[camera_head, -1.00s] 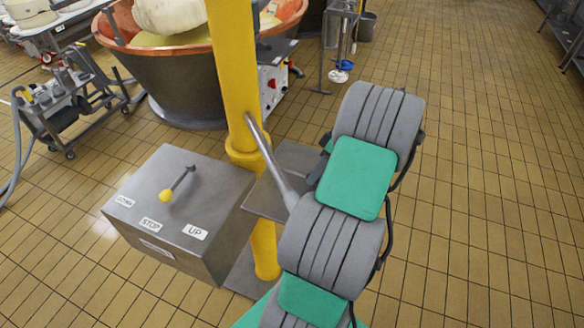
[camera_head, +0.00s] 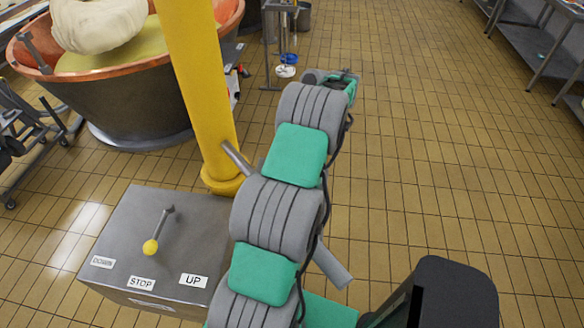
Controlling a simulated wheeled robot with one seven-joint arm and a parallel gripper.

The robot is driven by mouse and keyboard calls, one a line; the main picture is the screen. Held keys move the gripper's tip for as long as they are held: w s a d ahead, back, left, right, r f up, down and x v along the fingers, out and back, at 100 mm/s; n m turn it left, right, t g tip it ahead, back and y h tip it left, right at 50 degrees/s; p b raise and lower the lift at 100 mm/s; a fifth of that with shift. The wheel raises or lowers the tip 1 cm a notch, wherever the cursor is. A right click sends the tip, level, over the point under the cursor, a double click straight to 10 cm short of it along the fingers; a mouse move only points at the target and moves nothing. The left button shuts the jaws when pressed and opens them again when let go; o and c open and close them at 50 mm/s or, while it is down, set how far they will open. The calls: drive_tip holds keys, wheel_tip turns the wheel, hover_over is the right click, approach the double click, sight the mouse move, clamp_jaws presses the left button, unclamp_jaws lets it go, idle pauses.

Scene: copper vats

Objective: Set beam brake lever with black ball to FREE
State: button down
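No lever with a black ball and no FREE label shows. A lever with a yellow ball (camera_head: 151,246) stands on a grey metal box (camera_head: 190,222) at the lower left, its ball near the STOP label (camera_head: 141,283). A grey bar (camera_head: 235,156) slants down from near the yellow post (camera_head: 200,85) and passes behind my arm. What looks like its other end comes out on the right of my arm. My arm reaches up the middle of the picture. My gripper's fingers cannot be seen at its far end.
A copper vat (camera_head: 120,100) with pale contents stands at the upper left. Buckets stand near the top middle. A grey metal table (camera_head: 530,45) is at the upper right. The tiled floor right of my arm is open. A dark rounded object fills part of the bottom right.

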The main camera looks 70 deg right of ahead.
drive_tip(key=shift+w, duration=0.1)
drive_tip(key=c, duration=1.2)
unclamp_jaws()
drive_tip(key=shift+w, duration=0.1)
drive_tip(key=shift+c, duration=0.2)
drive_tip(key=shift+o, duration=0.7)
